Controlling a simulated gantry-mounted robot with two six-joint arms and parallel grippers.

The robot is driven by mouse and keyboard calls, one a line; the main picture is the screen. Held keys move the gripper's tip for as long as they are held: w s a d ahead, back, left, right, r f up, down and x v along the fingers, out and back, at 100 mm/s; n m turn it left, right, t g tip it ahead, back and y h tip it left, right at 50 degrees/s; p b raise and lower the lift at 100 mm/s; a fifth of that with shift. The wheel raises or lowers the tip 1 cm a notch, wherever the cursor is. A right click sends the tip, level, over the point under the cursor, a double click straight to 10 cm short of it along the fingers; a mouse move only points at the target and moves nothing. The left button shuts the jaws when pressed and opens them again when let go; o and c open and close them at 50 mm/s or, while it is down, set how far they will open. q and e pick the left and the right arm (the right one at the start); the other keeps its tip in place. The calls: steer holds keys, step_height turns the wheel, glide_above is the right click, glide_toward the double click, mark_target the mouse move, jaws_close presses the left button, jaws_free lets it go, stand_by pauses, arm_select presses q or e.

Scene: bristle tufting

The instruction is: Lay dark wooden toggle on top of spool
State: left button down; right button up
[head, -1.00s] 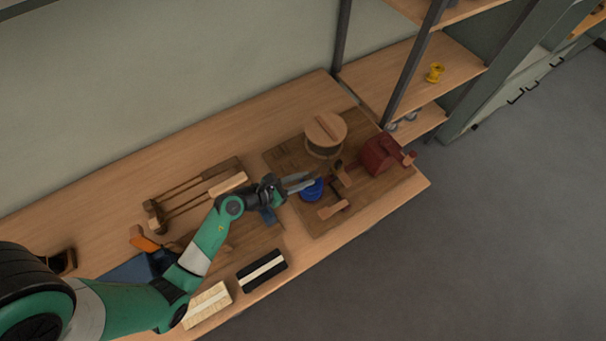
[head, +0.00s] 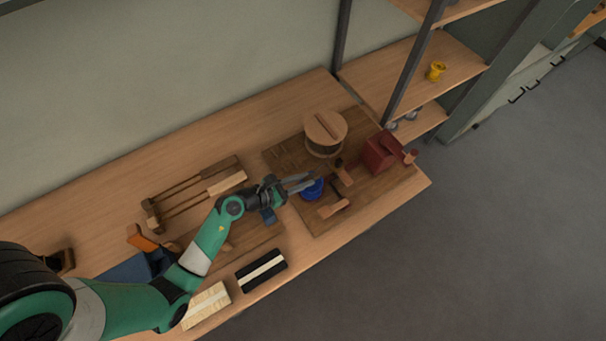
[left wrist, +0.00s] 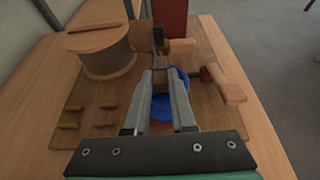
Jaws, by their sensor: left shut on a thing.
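The spool (head: 323,148) is a wide, round wooden drum standing upright on the brown board; it also shows at upper left in the left wrist view (left wrist: 108,63). A dark brown stick, seemingly the toggle (head: 326,126), lies flat across its pale top and also shows in the left wrist view (left wrist: 97,26). My left gripper (head: 314,181) is apart from the spool, in front of it and over a blue round dish (left wrist: 162,108). Its fingers are shut on a thin dark thing at the tips, too small to identify. My right gripper is not in view.
Several small pegs (left wrist: 72,108) are on the board. A wooden frame (head: 185,196) lies to the left; a shelf post rises behind the board.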

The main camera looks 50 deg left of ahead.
arm_select(q)
steer(key=shift+f, duration=0.3)
steer(key=c, duration=0.7)
jaws_free()
steer(key=shift+s+r, duration=0.1)
steer(key=shift+s+a+r, duration=0.1)
steer(key=shift+s+r, duration=0.05)
steer(key=shift+s, duration=0.05)
steer(key=p+v, duration=0.2)
steer(key=v, duration=0.9)
